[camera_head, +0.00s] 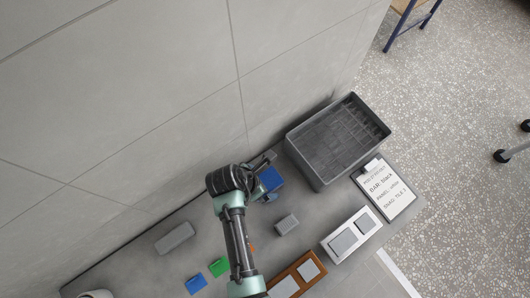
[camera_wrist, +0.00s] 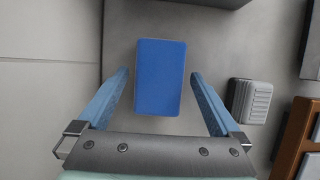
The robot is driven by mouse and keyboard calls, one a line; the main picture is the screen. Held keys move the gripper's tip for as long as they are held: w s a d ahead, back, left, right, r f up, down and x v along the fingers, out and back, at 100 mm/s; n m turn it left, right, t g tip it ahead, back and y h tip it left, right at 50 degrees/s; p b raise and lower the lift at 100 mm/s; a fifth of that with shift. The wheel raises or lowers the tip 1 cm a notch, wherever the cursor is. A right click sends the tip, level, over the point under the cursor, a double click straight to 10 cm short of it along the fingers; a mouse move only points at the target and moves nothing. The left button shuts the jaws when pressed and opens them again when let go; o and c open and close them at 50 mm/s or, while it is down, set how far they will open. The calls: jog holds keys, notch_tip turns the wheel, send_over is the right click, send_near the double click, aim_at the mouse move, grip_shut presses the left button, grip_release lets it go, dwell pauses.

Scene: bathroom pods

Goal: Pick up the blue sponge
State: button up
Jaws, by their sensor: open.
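The blue sponge (camera_wrist: 160,77) is a plain blue block in the middle of the wrist view, lying on the grey bench top. My gripper (camera_wrist: 160,76) is open, with one blue finger at each side of the sponge and a visible gap on both sides. Whether the fingertips are level with the sponge or above it, I cannot tell. In the head view the sponge (camera_head: 271,179) shows partly, with my gripper (camera_head: 268,178) over it and hiding some of it.
A dark grey crate (camera_head: 318,180) stands right of the sponge, near the wall. A small grey block (camera_head: 287,224) lies close by; it also shows in the wrist view (camera_wrist: 249,100). A clipboard (camera_head: 397,205), a white-framed panel (camera_head: 335,253) and a brown-framed one (camera_head: 307,286) lie further right.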

aim_at(265, 182)
jog(key=shift+w+d+f, duration=0.15)
jog(key=shift+d+f, duration=0.05)
jog(key=shift+f, duration=0.4)
jog(key=shift+f, duration=0.25)
dwell(0.3)
jog(key=c, duration=1.3)
jog(key=shift+o, duration=0.2)
jog(key=shift+r, duration=0.1)
notch_tip(265, 182, up, 10)
jog(key=shift+r, duration=0.15)
